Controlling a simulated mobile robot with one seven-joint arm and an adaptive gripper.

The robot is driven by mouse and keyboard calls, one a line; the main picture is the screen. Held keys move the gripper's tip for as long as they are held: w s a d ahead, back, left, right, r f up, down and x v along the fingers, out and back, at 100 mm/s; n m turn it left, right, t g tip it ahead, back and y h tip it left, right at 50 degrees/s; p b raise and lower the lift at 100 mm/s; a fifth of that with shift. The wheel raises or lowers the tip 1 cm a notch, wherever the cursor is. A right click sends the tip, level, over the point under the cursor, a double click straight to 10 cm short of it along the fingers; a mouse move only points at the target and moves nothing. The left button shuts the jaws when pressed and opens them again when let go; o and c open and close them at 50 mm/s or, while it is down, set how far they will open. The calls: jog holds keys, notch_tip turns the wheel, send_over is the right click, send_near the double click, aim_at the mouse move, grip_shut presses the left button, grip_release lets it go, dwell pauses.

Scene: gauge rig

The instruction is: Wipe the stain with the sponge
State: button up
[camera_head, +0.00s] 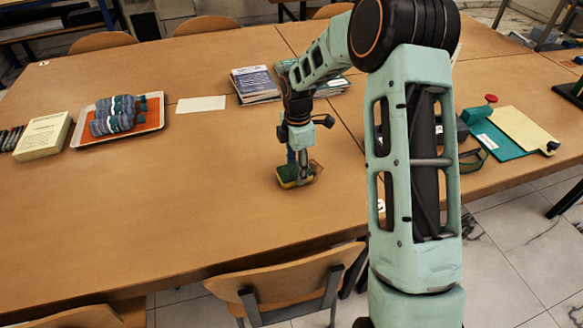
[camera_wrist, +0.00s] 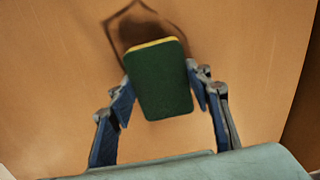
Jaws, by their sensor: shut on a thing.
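The sponge, green with a yellow layer, is between my gripper's fingers in the wrist view (camera_wrist: 160,92) and low over the table in the head view (camera_head: 288,184). My gripper (camera_head: 299,168) points down and is shut on it; its blue finger pads flank the sponge in the wrist view. The stain (camera_wrist: 138,28) is a dark brown patch inside a dark angular outline, just beyond the sponge's yellow edge and partly hidden by it. In the head view a bit of brown (camera_head: 317,167) shows right beside the gripper. I cannot tell whether the sponge touches the tabletop.
On the wooden table (camera_head: 200,220), a tray (camera_head: 85,137) with rolled cloths and a yellowish block (camera_head: 43,136) stand left. A white sheet (camera_head: 201,104) and a magazine stack (camera_head: 254,85) lie behind. A clipboard (camera_head: 520,130) lies right. The front left tabletop is clear.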

aim_at(329, 170)
jog(key=shift+w+d+f+p, duration=0.1)
jog(key=shift+w+d+p, duration=0.1)
jog(key=shift+d, duration=0.9)
jog(key=shift+w+d+p, duration=0.15)
jog(key=shift+d+p, duration=0.1)
jog(key=shift+d, duration=0.85)
jog(key=shift+w+d+f+p, duration=0.1)
jog(key=shift+w+d+p, duration=0.1)
jog(key=shift+d, duration=0.9)
jog(key=shift+w+d+r+p, duration=0.1)
jog(key=shift+w+d+p, duration=0.15)
jog(key=shift+d, duration=0.6)
jog(key=shift+w+d+p, duration=0.1)
jog(key=shift+d+p, duration=0.15)
jog(key=shift+d, duration=0.6)
jog(key=shift+r, duration=0.15)
jog(key=shift+s+a+f, duration=0.1)
jog(key=shift+s+a, duration=0.15)
jog(key=shift+a, duration=1.05)
jog(key=shift+s+a+f, duration=0.1)
jog(key=shift+s+a, duration=0.15)
jog(key=shift+a, duration=1.1)
jog(key=shift+s+a, duration=0.25)
jog(key=shift+a, duration=1.05)
